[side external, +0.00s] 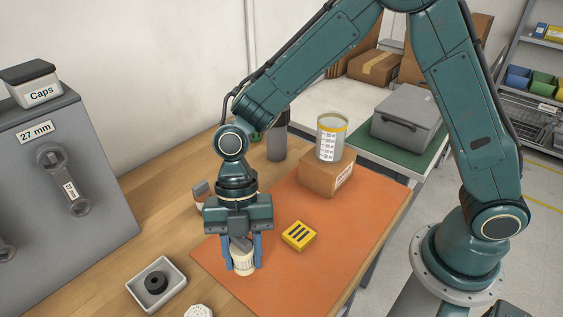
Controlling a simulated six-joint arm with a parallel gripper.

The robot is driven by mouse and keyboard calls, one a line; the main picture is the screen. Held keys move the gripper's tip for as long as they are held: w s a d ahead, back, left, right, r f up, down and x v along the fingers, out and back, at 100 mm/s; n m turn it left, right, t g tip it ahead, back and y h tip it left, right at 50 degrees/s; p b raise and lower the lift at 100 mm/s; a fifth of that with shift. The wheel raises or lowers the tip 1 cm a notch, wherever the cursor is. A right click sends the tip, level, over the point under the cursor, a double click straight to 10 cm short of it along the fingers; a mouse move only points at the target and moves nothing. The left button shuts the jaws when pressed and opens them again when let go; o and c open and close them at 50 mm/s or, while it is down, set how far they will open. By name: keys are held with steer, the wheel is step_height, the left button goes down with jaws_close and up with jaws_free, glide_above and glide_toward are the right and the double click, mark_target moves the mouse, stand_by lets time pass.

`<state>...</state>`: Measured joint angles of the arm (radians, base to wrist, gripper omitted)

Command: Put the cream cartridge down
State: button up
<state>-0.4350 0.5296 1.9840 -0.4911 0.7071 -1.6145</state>
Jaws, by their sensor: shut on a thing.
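The cream cartridge (243,264) is a pale ribbed cylinder at the front left of the orange mat (335,235). My gripper (242,262) points down with its blue fingers on either side of the cartridge, shut on it. The cartridge stands about upright between the fingers. Its base is at or very near the mat surface; I cannot tell for sure whether it touches. A grey part partly covers its top.
A yellow slotted block (299,236) lies right of my gripper. A white tray (172,268) with a black ring and a white perforated piece (198,311) are front left. A cardboard box (327,176) bears a clear container (331,137). The mat's right side is clear.

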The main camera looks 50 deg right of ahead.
mark_target(245, 267)
steer(key=shift+f, duration=2.1)
steer(key=shift+f, duration=0.2)
steer(key=o, duration=1)
steer(key=shift+r, duration=0.1)
steer(key=v, duration=1.2)
steer(key=shift+r, duration=0.15)
